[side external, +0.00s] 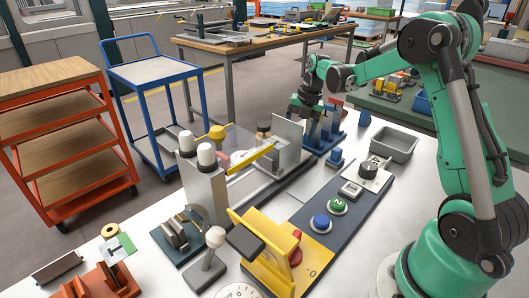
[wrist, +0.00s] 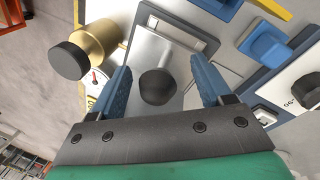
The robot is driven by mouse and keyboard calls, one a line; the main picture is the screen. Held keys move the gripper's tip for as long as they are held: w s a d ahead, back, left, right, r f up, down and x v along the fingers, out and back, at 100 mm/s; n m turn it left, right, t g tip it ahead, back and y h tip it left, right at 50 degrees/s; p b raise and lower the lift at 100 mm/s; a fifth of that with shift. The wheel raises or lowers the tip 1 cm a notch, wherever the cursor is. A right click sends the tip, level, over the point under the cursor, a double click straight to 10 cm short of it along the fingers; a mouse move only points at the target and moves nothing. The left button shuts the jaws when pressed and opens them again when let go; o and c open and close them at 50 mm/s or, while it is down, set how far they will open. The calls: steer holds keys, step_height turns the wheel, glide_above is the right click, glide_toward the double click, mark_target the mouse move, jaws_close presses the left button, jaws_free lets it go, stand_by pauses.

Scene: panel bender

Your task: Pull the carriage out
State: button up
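The carriage appears to be the grey plate (wrist: 182,48) with a dark round knob (wrist: 158,86) in the wrist view. In the side view an upright grey plate (side external: 288,137) stands at the end of the slide, and the knob cannot be made out behind it. My gripper (wrist: 164,78) is open, with one blue finger on each side of the knob and visible gaps between fingers and knob. In the side view my gripper (side external: 312,112) points down beside the upright plate, partly hidden by it.
A brass post with a black cap (wrist: 88,48) stands close to the left finger. A blue block (wrist: 265,43) lies to the right. A yellow bar (side external: 252,157) crosses the bender. A control panel (side external: 325,212) with buttons and a grey tray (side external: 394,145) lie nearer my base.

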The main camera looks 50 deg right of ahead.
steer(key=shift+r, duration=0.1)
steer(key=shift+s+d+r, duration=0.1)
steer(key=shift+s+r, duration=0.05)
steer(key=shift+r, duration=0.75)
steer(key=shift+s+d+r, duration=0.1)
steer(key=shift+s+r, duration=0.05)
steer(key=shift+r, duration=0.7)
steer(key=shift+s+d+r, duration=0.1)
steer(key=shift+s+r, duration=0.05)
steer(key=shift+r, duration=0.75)
steer(key=m, duration=0.1)
steer(key=r+m, duration=0.1)
steer(key=m+t+h, duration=0.1)
steer(key=m, duration=0.1)
steer(key=shift+a+r, duration=0.15)
steer(key=shift+a, duration=0.1)
steer(key=s+a+m+t, duration=0.2)
steer(key=s+a+m, duration=0.3)
steer(key=a+m, duration=0.4)
steer(key=s+a+m+t, duration=0.2)
steer(key=s+a+m, duration=0.4)
steer(key=a+m, duration=0.3)
steer(key=m, duration=0.2)
steer(key=shift+r+m, duration=0.15)
steer(key=shift+m, duration=0.25)
